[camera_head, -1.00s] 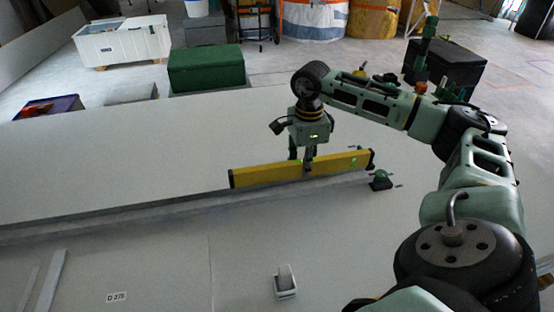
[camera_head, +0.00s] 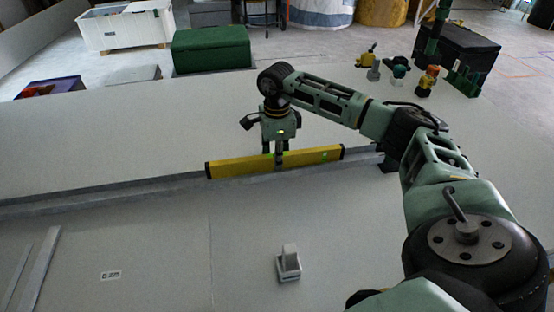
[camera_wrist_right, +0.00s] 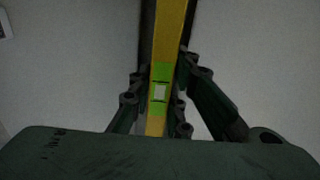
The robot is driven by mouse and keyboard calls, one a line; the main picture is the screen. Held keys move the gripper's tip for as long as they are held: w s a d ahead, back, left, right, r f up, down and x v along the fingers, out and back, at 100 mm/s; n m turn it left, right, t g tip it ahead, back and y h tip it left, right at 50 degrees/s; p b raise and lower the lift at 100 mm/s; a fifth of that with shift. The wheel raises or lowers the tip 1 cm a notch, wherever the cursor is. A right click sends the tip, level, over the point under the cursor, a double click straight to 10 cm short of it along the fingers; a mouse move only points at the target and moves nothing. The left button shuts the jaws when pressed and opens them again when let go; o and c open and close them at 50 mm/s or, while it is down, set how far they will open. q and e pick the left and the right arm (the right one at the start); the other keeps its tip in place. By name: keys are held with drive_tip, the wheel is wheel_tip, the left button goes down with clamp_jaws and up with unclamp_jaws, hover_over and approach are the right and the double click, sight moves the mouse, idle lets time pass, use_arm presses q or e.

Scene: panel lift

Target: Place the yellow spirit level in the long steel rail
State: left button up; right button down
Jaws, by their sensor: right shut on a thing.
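The yellow spirit level (camera_head: 232,166) has dark end caps and green vials. It lies lengthwise along the long steel rail (camera_head: 120,190), over its right part; I cannot tell whether it sits in the channel or just above it. My right gripper (camera_head: 280,160) is shut on the level right of its middle, from above. In the right wrist view the level (camera_wrist_right: 167,40) runs between the fingers (camera_wrist_right: 158,100), with a green vial between them. The rail's stretch behind the level is partly hidden. My left gripper is not in view.
Thin strips (camera_head: 35,270) lie at the lower left. Several small items, including a yellow one (camera_head: 367,56), stand at the far right.

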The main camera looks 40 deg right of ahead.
drive_tip(key=shift+r, duration=0.1)
drive_tip(key=shift+f, duration=0.6)
drive_tip(key=c, duration=1.9)
unclamp_jaws()
